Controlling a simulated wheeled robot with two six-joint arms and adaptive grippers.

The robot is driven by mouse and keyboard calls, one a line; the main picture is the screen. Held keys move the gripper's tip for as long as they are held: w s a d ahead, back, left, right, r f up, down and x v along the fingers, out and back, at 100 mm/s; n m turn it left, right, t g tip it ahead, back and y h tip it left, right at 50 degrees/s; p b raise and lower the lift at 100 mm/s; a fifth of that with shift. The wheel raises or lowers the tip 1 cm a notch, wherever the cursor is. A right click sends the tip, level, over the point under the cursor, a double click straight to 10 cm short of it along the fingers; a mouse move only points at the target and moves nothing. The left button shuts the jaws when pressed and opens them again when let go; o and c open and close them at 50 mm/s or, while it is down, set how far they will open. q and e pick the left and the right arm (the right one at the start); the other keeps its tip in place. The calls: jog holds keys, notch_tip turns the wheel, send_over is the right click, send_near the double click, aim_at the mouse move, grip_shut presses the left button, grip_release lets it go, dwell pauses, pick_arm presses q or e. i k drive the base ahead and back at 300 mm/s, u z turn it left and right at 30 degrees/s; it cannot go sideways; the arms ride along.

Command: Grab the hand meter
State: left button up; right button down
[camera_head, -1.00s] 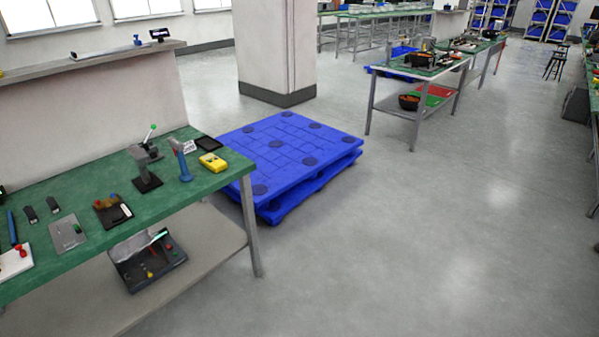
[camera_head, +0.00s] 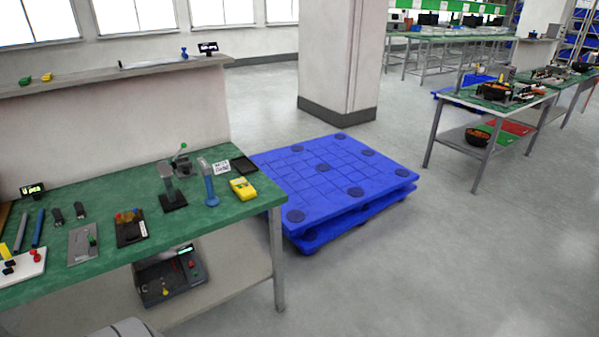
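A yellow handheld device (camera_head: 243,188), which looks like the hand meter, lies on the green workbench (camera_head: 110,188) near its right end. A blue upright tool or stand (camera_head: 209,185) stands just left of it. Neither of my grippers is in view.
A blue pallet (camera_head: 330,175) is behind the bench's right end.

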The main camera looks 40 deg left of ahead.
aim_at(246, 193)
jog(key=z, duration=0.15)
jog(key=i, duration=1.65)
jog(key=u, duration=0.55)
jog(key=i, duration=0.9)
jog(key=u, duration=1.5)
jog(key=i, duration=0.75)
jog(key=u, duration=0.6)
